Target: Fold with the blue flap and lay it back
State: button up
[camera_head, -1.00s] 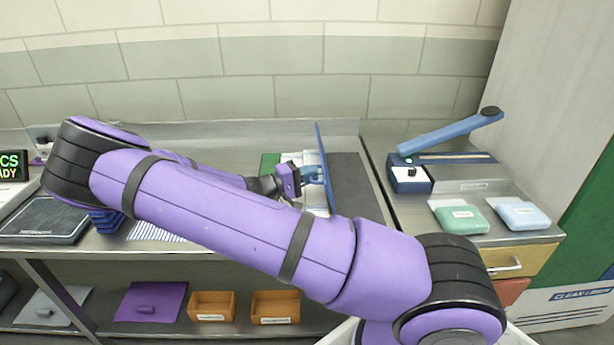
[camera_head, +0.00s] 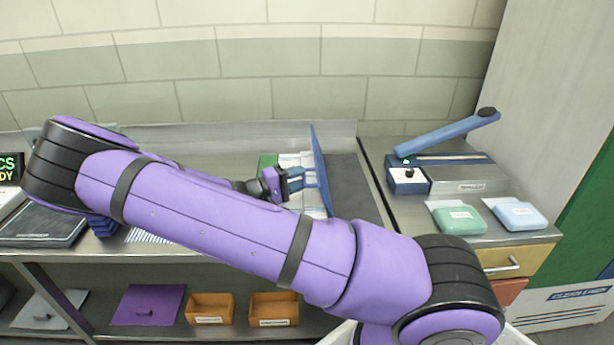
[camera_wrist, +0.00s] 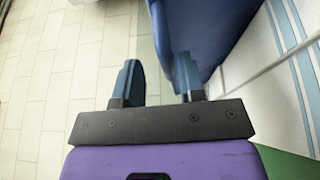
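The blue flap (camera_head: 320,172) stands almost upright on the back of the bench, its top leaning a little left. My gripper (camera_head: 308,179) is at its left face, coming from the left, with its fingers level and pointing right. In the wrist view the fingers (camera_wrist: 158,80) are apart, and floor tiles show through part of the gap. The flap (camera_wrist: 210,25) is close by the right finger, and its edge reaches down between the fingers. I cannot tell whether they touch. A white sheet with blue stripes (camera_wrist: 285,60) lies beside the flap.
A dark grey mat (camera_head: 352,190) lies right of the flap. A blue-armed sealer (camera_head: 450,160) and green and light-blue packs (camera_head: 460,217) (camera_head: 516,214) are on the right bench. My arm crosses in front of the bench. Orange bins (camera_head: 210,308) and a purple sheet (camera_head: 150,305) lie on the lower shelf.

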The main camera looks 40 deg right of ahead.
jog(key=v, duration=0.7)
jog(key=shift+a, duration=0.25)
